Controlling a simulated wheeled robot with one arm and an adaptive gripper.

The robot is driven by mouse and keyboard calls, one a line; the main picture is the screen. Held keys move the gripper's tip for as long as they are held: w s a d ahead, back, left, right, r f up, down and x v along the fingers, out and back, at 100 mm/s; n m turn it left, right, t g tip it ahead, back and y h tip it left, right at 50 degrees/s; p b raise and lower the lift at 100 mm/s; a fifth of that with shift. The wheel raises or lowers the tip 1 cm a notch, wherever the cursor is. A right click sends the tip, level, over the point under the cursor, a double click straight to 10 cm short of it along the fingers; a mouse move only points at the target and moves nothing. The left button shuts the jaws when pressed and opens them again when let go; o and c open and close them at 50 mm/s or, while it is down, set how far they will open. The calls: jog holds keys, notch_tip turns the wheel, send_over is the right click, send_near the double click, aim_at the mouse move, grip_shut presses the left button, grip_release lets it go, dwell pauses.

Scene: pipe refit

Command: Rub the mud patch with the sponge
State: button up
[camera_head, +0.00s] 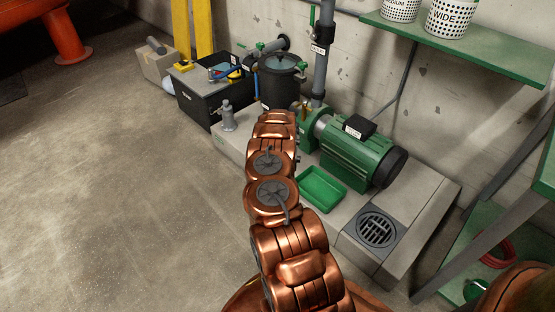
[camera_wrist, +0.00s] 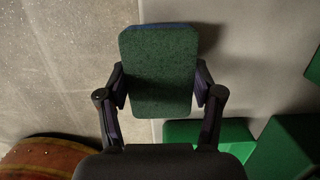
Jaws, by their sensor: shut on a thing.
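The sponge (camera_wrist: 158,75) is a rectangular block with a dark green rough face and a thin blue edge at the top. In the wrist view my gripper (camera_wrist: 160,84) is shut on it, with one finger against each side. The sponge is off the floor or plinth as far as I can see, but its far face is hidden. In the head view my copper arm hides the gripper and the sponge. I cannot make out the mud patch in either view.
A green pump motor (camera_head: 358,155) and a green tray (camera_head: 320,187) are on the concrete plinth beside my arm. A drain grate (camera_head: 377,230) is at its near end. A black bin (camera_head: 203,104) stands farther back. A green shelf (camera_head: 460,48) is at upper right. Floor at left is clear.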

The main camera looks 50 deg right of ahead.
jog(key=shift+r+p, duration=1.85)
jog(key=shift+r, duration=1.15)
